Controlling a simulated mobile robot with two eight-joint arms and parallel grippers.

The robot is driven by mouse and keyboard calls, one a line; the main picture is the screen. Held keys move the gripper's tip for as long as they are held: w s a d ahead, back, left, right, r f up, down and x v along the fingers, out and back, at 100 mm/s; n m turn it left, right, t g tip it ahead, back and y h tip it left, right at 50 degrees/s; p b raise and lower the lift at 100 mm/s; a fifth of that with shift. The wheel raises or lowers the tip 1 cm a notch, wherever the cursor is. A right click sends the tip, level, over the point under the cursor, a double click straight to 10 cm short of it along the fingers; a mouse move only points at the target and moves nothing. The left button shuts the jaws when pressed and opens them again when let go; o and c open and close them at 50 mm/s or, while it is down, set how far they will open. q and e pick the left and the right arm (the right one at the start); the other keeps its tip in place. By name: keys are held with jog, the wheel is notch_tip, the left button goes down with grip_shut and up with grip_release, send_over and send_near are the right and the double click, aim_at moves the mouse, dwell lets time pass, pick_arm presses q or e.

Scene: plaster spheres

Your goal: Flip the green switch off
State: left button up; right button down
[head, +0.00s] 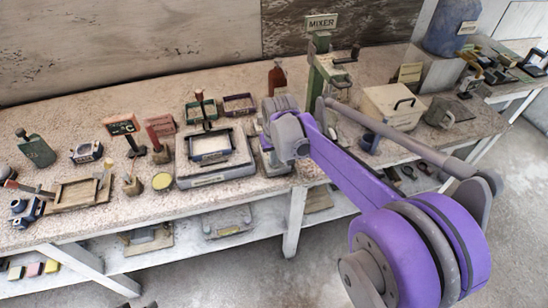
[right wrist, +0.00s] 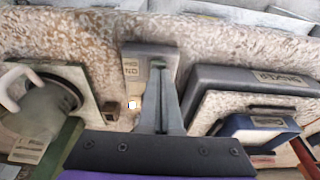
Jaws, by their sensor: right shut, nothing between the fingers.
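A grey switch box (right wrist: 150,62) with a pale label lies under my right gripper in the right wrist view. A small dark green piece, seemingly the green switch (right wrist: 157,62), shows right at the fingertips; I cannot tell if they touch it or which way it is set. A small light (right wrist: 131,104) on the box glows. My right gripper (right wrist: 160,78) is shut and empty, pointing at the box. In the head view the box (head: 268,158) is mostly hidden behind my right wrist and purple arm. My left gripper is not in view.
A grey tray (head: 240,168) with a framed panel stands left of the box. The green mixer stand (head: 316,75) is behind and to the right. A beige box (head: 388,104) stands further right. Small tools and boxes crowd the table's left part.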

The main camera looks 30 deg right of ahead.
jog(key=shift+s+f+t, duration=0.15)
jog(key=shift+f+t, duration=0.2)
jog(key=shift+t, duration=0.05)
jog(key=shift+r, duration=0.1)
jog(key=shift+w+d+r, duration=0.15)
jog(key=shift+w+r, duration=0.05)
jog(key=shift+w, duration=0.6)
jog(key=p+v, duration=0.2)
jog(key=v, duration=0.2)
jog(key=shift+w+r+p, duration=0.35)
jog(key=shift+p, duration=0.05)
jog(key=s+a+r, duration=0.1)
jog(key=s+r, duration=0.5)
jog(key=r, duration=0.1)
jog(key=shift+r, duration=0.4)
